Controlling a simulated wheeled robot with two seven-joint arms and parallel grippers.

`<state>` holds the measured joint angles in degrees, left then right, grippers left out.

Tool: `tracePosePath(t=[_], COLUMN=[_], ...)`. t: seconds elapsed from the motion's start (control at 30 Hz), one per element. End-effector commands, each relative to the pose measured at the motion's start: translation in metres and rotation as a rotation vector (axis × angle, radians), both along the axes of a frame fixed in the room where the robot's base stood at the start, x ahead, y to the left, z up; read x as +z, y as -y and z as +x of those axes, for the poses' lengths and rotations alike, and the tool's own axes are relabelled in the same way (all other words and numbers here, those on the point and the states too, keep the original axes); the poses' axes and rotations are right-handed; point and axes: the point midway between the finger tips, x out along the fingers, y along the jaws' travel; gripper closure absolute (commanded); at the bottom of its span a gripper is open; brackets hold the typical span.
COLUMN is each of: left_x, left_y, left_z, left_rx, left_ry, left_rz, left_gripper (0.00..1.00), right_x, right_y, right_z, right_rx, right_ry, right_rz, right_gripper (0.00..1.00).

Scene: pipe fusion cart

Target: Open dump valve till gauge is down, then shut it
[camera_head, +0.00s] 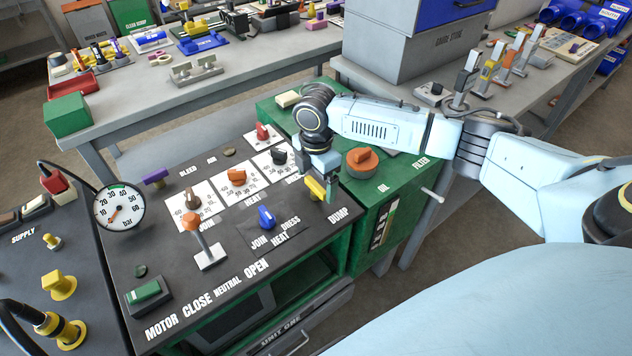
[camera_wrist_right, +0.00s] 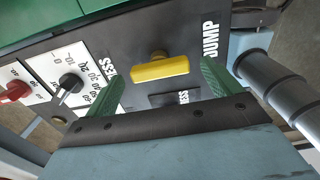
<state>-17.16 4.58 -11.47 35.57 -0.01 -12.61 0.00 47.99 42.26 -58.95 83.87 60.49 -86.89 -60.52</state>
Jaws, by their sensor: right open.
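The yellow dump valve handle (camera_head: 315,188) sits at the right edge of the black control panel, by the word DUMP. It shows as a yellow bar (camera_wrist_right: 160,69) in the right wrist view, lying crosswise between the fingers. My right gripper (camera_head: 322,187) is open over it, with a green finger beyond each end of the bar; I cannot tell whether either touches. The gripper partly hides the handle in the head view. The round white bar gauge (camera_head: 119,207) stands at the panel's left, its red needle pointing lower left, near the low end. My left gripper is not in view.
A lever with an orange knob (camera_head: 190,222), a blue knob (camera_head: 266,217) and a black knob (camera_head: 278,156) stand on the panel. An orange cap (camera_head: 362,157) is on the green tank just right of my gripper. Benches with tools lie behind.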

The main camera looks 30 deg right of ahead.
Motion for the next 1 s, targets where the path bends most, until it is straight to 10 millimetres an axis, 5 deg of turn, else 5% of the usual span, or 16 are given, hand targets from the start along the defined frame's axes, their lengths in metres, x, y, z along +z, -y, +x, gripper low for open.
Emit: tracePosePath(t=[0.4,0.73,1.0], left_x=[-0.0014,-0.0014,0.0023], left_y=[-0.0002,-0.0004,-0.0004], left_z=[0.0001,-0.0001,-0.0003], left_rx=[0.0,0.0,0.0], left_ry=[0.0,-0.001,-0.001], left_rz=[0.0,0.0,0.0], left_gripper=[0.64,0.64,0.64], right_x=[-0.0087,-0.0084,-0.0075], right_y=[0.0003,0.0003,0.0003], right_z=[0.0003,0.0002,0.0], right_rx=[0.0,0.0,0.024], right_ry=[0.001,0.001,0.0], right_rz=[0.0,-0.001,0.0], right_gripper=[0.1,0.53,0.55])
